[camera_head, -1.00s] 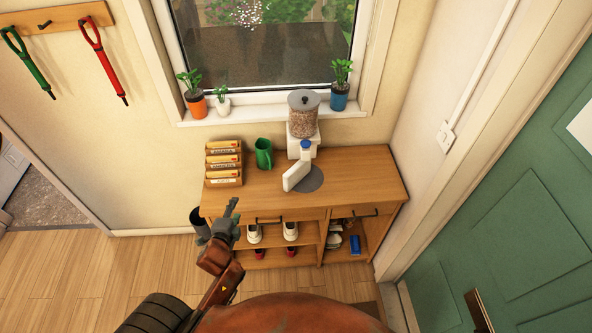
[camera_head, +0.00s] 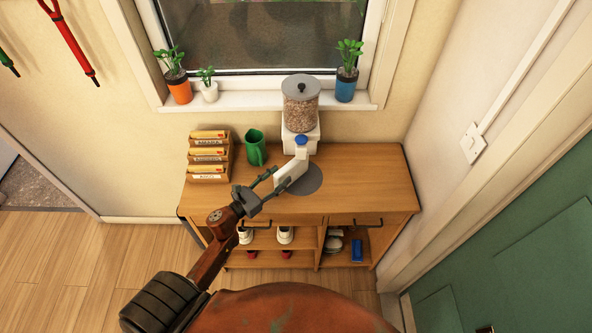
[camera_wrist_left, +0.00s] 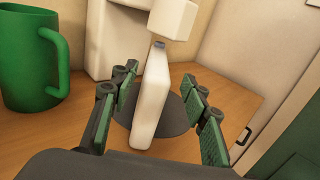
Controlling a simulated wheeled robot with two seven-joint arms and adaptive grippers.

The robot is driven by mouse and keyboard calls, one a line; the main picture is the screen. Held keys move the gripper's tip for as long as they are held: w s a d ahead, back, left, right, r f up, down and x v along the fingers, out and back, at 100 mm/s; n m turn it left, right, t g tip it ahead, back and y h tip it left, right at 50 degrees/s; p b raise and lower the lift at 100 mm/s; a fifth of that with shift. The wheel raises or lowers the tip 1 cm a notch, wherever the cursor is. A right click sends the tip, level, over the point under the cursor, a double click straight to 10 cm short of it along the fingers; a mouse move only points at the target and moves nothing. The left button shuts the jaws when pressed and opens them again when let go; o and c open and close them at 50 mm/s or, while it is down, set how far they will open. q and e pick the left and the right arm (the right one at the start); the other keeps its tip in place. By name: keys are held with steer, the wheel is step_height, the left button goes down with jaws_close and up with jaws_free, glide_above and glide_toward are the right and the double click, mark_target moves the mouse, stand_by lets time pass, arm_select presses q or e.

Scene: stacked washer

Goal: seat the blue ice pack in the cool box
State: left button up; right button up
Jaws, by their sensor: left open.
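No cool box shows, and nothing is clearly an ice pack. A small blue object (camera_head: 356,250) lies on the lower right shelf of the wooden cabinet; I cannot tell what it is. My left gripper (camera_head: 276,181) is open and close to this bottle. In the left wrist view the bottle (camera_wrist_left: 152,100) shows between the spread green-padded fingers, with gaps on both sides. My right gripper is not in view.
The cabinet top (camera_head: 365,185) is bare on the right. A grain dispenser (camera_head: 301,105) stands behind the bottle. A green mug (camera_head: 255,147) and a letter rack (camera_head: 209,158) stand to the left. Shoes (camera_head: 284,235) fill the lower shelves. A green door (camera_head: 520,270) is at right.

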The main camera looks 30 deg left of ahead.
mark_target(291, 165)
arm_select(q)
steer(key=x, duration=0.2)
steer(key=shift+w, duration=0.4)
steer(key=p+x, duration=0.1)
steer(key=x, duration=0.2)
steer(key=shift+w, duration=0.65)
steer(key=shift+w+d, duration=0.1)
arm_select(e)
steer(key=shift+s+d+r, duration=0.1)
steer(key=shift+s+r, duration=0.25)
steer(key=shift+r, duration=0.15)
arm_select(q)
steer(key=shift+c, duration=0.4)
steer(key=c, duration=0.5)
jaws_close()
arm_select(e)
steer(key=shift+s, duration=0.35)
